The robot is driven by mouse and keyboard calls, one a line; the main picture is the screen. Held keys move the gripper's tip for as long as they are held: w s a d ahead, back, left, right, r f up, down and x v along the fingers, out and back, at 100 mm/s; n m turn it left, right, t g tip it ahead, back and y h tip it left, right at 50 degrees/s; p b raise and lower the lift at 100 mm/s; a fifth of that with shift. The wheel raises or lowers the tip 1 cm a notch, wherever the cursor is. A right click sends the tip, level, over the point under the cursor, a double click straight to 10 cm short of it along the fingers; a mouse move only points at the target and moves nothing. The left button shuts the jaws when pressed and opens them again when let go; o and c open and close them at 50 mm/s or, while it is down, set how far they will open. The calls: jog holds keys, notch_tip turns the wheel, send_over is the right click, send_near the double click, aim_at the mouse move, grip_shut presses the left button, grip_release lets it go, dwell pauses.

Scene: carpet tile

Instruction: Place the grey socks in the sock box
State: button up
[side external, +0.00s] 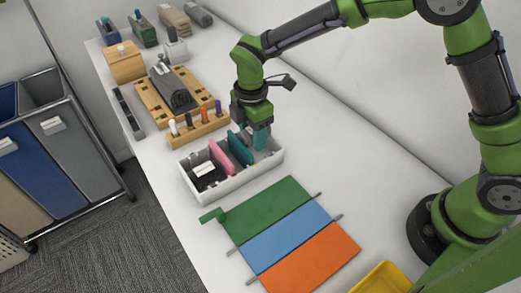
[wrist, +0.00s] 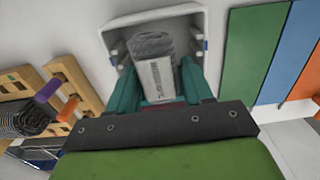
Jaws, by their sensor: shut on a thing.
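The sock box, a white open box (side external: 236,183), stands on the white table; its white rim (wrist: 150,17) also shows in the wrist view. A grey rolled pair of socks with a pale paper band (wrist: 152,46) lies between the teal fingers of my gripper (wrist: 160,80). In the side view my gripper (side external: 251,143) points down into the right end of the box, its fingers partly below the rim. It is shut on the grey socks. They are mostly hidden in the side view, and I cannot tell whether they touch the box floor.
A pink piece (side external: 221,156) and a black-and-white item (side external: 204,170) are in the box's left part. A wooden marker rack (side external: 198,127) stands close behind it. Green, blue and orange panels (side external: 290,228) lie in front. Bare table lies to the right.

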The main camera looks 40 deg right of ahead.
jog(key=shift+f, duration=2.35)
jog(key=shift+f, duration=0.1)
jog(key=o, duration=0.8)
jog(key=shift+o, duration=0.2)
